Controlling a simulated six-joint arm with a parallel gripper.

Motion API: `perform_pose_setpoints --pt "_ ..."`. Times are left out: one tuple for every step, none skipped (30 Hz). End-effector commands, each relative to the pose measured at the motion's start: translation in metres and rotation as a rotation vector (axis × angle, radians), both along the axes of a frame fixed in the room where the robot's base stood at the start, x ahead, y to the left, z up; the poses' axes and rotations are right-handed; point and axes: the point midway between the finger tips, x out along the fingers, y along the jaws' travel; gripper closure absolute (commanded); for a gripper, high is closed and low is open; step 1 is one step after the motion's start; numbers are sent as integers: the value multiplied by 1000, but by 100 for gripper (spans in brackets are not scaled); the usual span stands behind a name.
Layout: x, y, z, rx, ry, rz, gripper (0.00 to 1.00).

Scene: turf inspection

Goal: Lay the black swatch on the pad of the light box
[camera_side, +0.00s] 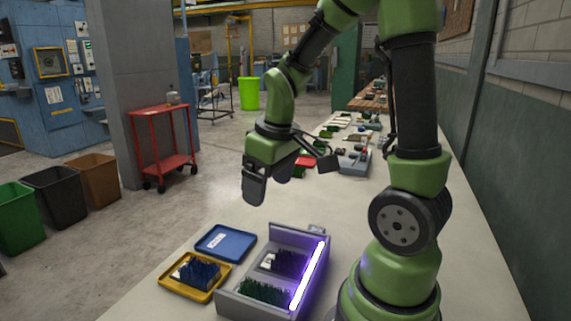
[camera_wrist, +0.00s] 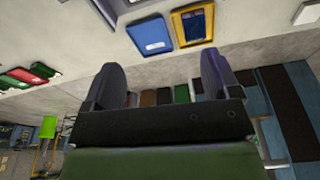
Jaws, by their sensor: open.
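The grey light box (camera_side: 230,303) stands on the bench with its lamp tube lit violet. A dark green swatch (camera_side: 264,292) lies in the front part. My gripper (camera_side: 268,186) hangs empty above the bench, well above and behind the box, touching nothing. In the wrist view its two fingers (camera_wrist: 161,82) are spread wide with nothing between them. Only a corner of the box (camera_wrist: 309,13) shows there.
A yellow tray (camera_side: 205,296) with a dark blue swatch (camera_side: 194,272) sits left of the box. An empty-looking blue tray (camera_side: 225,241) with a white label lies behind it. Coloured items (camera_side: 352,160) crowd the far bench. Bare bench lies between.

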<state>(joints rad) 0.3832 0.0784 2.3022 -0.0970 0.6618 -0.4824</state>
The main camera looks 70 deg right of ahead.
Motion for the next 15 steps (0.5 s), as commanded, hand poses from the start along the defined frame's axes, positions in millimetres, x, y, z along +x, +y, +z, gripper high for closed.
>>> perform_pose_setpoints --pt "-3 16 20 5 -66 -16 18" --pt "-6 25 30 16 -100 -34 18" --pt "-11 37 42 33 -144 -56 18" --pt "-15 45 50 49 -177 -71 18" --pt "-20 53 57 67 -207 -85 18" --pt "-27 64 66 95 -246 -102 18" --pt "-33 71 72 116 -272 -114 18" --pt "-39 77 77 138 -298 -124 18" --pt "-46 84 83 166 -326 -137 18" --pt "-51 89 86 188 -345 -144 18" --pt "-56 93 89 208 -360 -151 18" --pt "-62 98 92 233 -378 -159 18" --pt "-65 101 94 248 -389 -164 18" --pt "-68 103 96 261 -399 -168 18" --pt "-71 106 97 276 -406 -173 18"
